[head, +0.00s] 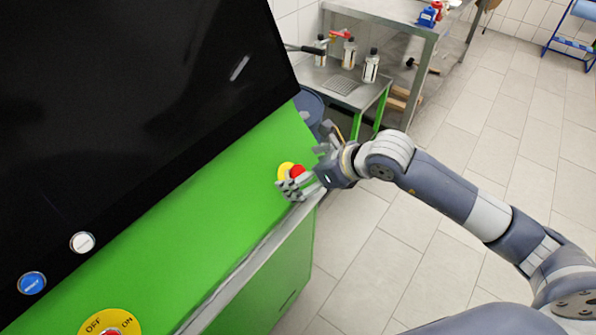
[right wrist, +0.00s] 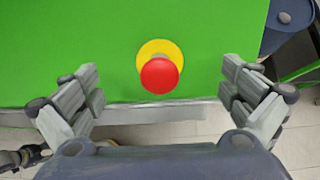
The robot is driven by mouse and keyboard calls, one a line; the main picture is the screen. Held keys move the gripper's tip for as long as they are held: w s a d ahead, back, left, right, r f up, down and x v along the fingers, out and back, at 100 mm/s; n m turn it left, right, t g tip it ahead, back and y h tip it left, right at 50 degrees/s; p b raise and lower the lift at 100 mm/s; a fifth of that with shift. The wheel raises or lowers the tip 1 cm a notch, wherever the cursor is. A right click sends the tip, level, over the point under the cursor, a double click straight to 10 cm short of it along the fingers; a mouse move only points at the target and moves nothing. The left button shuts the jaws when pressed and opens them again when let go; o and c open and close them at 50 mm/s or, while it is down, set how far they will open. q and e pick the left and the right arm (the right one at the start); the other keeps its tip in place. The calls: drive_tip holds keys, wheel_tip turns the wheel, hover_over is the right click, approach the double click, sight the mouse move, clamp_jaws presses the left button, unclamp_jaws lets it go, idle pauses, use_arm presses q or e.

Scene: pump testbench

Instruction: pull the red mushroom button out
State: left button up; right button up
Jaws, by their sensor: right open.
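The red mushroom button (head: 297,171) sits on a yellow round plate (head: 285,170) on the green sloped panel, near its right end. In the right wrist view the red button (right wrist: 160,75) stands out from its yellow plate (right wrist: 158,48), fully visible. My right gripper (head: 306,170) is open at the button. In the right wrist view its fingers (right wrist: 160,96) are spread to the left and right of the button, with gaps on both sides and no visible contact. My left gripper is not in view.
A large black screen (head: 130,80) rises behind the green panel (head: 200,215). A blue button (head: 32,283), a white button (head: 82,242) and a yellow OFF/ON switch (head: 110,324) are at lower left. A metal table (head: 338,82) with bottles stands behind. The tiled floor at right is clear.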

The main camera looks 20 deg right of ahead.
drive_tip(key=v, duration=0.5)
drive_tip(key=shift+s+d+r+p, duration=0.1)
drive_tip(key=shift+s+r+p, duration=0.05)
drive_tip(key=shift+p, duration=0.2)
idle(0.3)
